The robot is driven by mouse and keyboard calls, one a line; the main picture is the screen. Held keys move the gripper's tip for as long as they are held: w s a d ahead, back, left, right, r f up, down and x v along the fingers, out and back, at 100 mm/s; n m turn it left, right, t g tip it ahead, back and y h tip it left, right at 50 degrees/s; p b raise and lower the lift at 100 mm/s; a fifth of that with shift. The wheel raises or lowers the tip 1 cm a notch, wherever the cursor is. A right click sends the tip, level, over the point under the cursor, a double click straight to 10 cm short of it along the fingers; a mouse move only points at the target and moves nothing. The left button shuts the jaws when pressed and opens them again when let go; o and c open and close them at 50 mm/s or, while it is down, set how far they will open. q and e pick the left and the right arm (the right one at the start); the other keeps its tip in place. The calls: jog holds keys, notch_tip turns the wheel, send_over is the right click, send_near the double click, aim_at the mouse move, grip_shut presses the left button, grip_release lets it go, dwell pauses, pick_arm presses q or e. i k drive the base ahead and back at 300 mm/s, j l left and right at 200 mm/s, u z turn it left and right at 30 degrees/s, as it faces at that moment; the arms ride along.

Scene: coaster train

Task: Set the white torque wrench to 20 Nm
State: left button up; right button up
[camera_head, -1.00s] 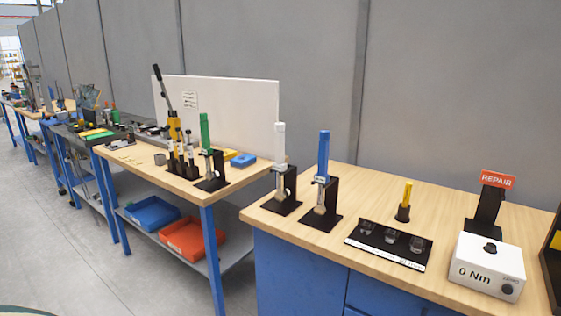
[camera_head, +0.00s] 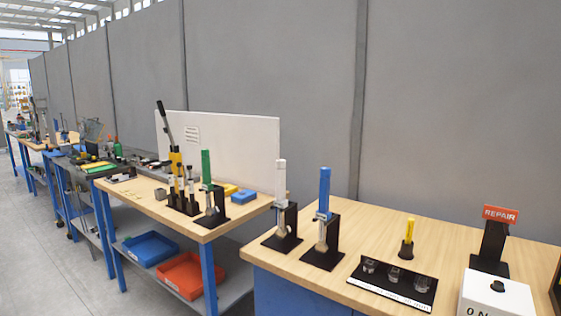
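The white torque wrench (camera_head: 281,187) stands upright in a black holder (camera_head: 282,242) at the left end of the right-hand wooden workbench. A white tester box (camera_head: 493,297) with a black knob on top sits at the bench's front right. Its front is cut off by the picture's lower edge, so only part of the "0 N" marking shows. A blue torque wrench (camera_head: 324,190) stands in its own holder just right of the white one. A green torque wrench (camera_head: 206,168) stands on the bench to the left. Neither of my grippers shows in the head view.
A black tray (camera_head: 393,284) with several sockets lies at the bench's front, with a yellow-handled tool (camera_head: 409,232) behind it. A "REPAIR" sign (camera_head: 500,214) stands behind the tester box. Blue (camera_head: 150,249) and red (camera_head: 192,275) bins lie on the left bench's lower shelf.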

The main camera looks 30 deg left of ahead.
aim_at(280, 163)
jog(key=i+j+z, duration=0.3)
jog(key=j, duration=1.1)
jog(key=j+z, duration=0.25)
jog(key=j, duration=1.1)
jog(key=k, duration=0.05)
